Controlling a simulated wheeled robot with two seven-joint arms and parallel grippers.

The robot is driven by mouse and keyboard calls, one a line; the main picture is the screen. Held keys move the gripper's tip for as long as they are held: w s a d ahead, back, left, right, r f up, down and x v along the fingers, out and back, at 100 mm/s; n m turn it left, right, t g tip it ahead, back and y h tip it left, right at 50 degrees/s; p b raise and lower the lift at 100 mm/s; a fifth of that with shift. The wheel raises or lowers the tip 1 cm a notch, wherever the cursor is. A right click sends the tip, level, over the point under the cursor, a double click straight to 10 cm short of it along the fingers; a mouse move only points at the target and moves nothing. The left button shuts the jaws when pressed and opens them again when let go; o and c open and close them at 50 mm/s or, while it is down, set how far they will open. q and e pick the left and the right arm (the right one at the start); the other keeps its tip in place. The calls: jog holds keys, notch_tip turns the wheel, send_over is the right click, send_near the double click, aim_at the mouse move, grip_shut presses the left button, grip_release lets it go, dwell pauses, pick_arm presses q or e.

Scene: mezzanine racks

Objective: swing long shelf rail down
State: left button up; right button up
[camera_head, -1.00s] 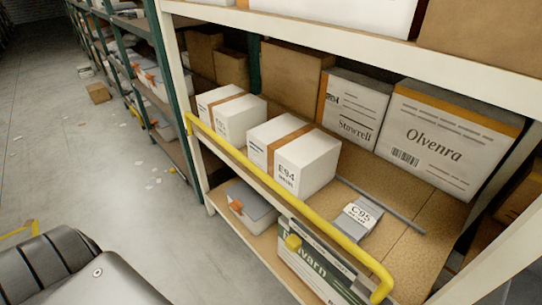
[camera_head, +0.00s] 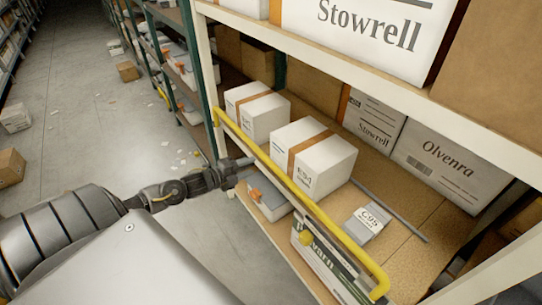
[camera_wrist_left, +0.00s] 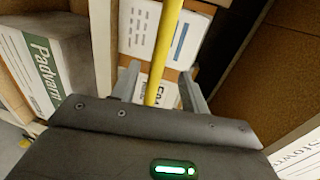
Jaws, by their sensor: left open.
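The long yellow shelf rail (camera_head: 301,201) runs along the front of the middle shelf, bent at both ends. My left gripper (camera_head: 241,163) reaches in from the left, with its tips close to the rail's outer side, nearer its far end. In the left wrist view the rail (camera_wrist_left: 165,45) passes between the two spread fingers of the left gripper (camera_wrist_left: 160,84). The fingers are open, and I cannot tell whether they touch the rail. My right gripper is not in view.
White boxes with brown tape (camera_head: 312,160) stand just behind the rail. A small C95 box (camera_head: 366,222) and a grey rod (camera_head: 390,209) lie on the shelf board. A grey bin (camera_head: 268,198) sits below.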

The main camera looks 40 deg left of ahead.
aim_at(265, 161)
pick_arm(q)
jog(key=p+x, duration=0.1)
jog(key=x, duration=0.8)
jog(key=shift+w+p, duration=0.15)
jog(key=shift+p, duration=0.2)
jog(key=shift+w+d+f, duration=0.15)
jog(key=shift+w, duration=0.4)
jog(key=shift+w+f, duration=0.1)
jog(key=shift+c, duration=0.2)
